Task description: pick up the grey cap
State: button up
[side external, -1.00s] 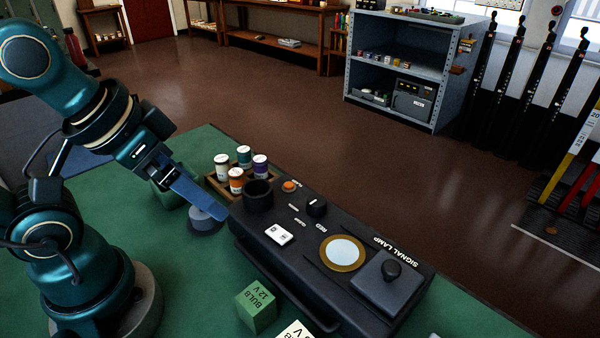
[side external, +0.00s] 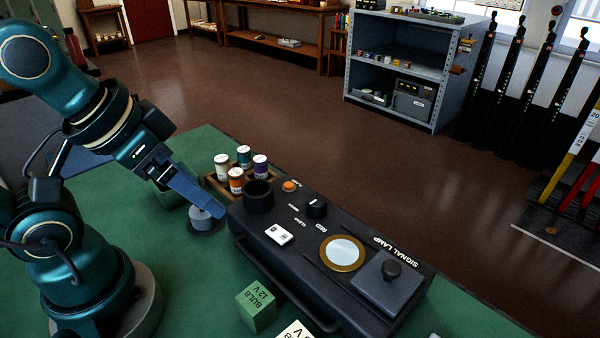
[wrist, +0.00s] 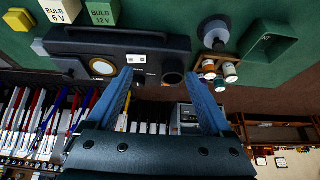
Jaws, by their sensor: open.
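The grey cap (side external: 204,226) is a round disc with a raised knob, standing on the green table at the left end of the black signal lamp box (side external: 300,222). In the wrist view the cap (wrist: 214,32) lies above and to the right of my fingertips. My gripper (side external: 220,211) is open with nothing between its fingers, which show spread apart in the wrist view (wrist: 159,76). In the side view a blue finger overlaps the top of the cap; I cannot tell whether they touch.
A wooden rack (side external: 218,190) of small labelled spools stands just behind the cap. A green open tray (wrist: 266,47) is beside it. A green bulb box (side external: 257,307) sits in front of the lamp box, whose black cup (side external: 259,195) rises close by.

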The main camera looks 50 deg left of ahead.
jog(key=w+a+f+g, duration=0.1)
jog(key=a+f, duration=0.1)
jog(key=a, duration=0.1)
jog(key=w+a+f+n+g, duration=0.1)
jog(key=w+a+f+g, duration=0.1)
jog(key=a+f, duration=0.1)
jog(key=w+a+f+g, duration=0.2)
jog(key=a+f, duration=0.1)
jog(key=a, duration=0.2)
jog(key=shift+w+a+f, duration=0.15)
jog(key=shift+a+f, duration=0.05)
jog(key=shift+s+a+f+n+g, duration=0.3)
jog(key=shift+f+n, duration=0.1)
jog(key=shift+f, duration=0.1)
jog(key=shift+d+f, duration=0.1)
jog(key=shift+f, duration=2.2)
